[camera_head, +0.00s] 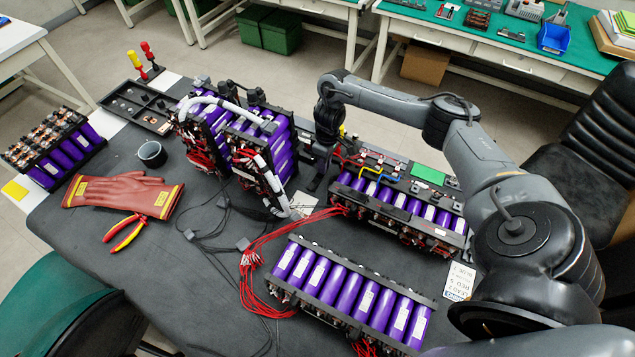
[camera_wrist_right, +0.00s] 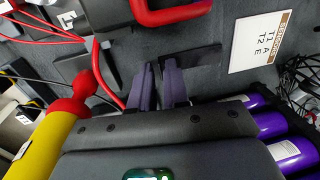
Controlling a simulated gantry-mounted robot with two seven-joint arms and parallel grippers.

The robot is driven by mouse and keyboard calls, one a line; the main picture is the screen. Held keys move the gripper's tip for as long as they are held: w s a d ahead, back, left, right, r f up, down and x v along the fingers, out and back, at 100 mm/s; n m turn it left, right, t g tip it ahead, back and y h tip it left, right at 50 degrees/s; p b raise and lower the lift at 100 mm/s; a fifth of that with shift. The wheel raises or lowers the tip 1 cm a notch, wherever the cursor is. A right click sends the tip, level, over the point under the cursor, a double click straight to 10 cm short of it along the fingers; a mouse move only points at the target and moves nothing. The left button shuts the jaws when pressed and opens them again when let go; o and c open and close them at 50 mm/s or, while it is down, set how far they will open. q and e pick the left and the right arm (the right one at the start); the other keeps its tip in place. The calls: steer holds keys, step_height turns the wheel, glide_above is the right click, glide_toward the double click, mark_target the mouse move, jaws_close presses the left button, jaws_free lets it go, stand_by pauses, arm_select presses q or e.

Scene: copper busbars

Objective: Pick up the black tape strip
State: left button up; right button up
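In the right wrist view a flat black strip (camera_wrist_right: 195,57), which looks like the tape strip, lies on the dark grey surface just beyond the fingertips. My right gripper (camera_wrist_right: 158,68) points at it, its two fingers a narrow gap apart, with nothing visible held between them. The right finger overlaps part of the strip. In the head view my right gripper (camera_head: 314,183) points down between the standing battery modules and the rear right module; I cannot make out the strip there. My left gripper is not in view.
Standing battery modules (camera_head: 240,140) are left of my right gripper, with a long module (camera_head: 405,205) to its right and another (camera_head: 350,290) in front. A yellow-and-red tool handle (camera_wrist_right: 50,130), a red handle (camera_wrist_right: 172,12) and a printed card (camera_wrist_right: 259,42) are close by.

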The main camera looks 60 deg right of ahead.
steer(key=shift+f, duration=0.55)
steer(key=shift+c, duration=0.4)
jaws_close()
steer(key=shift+r, duration=0.1)
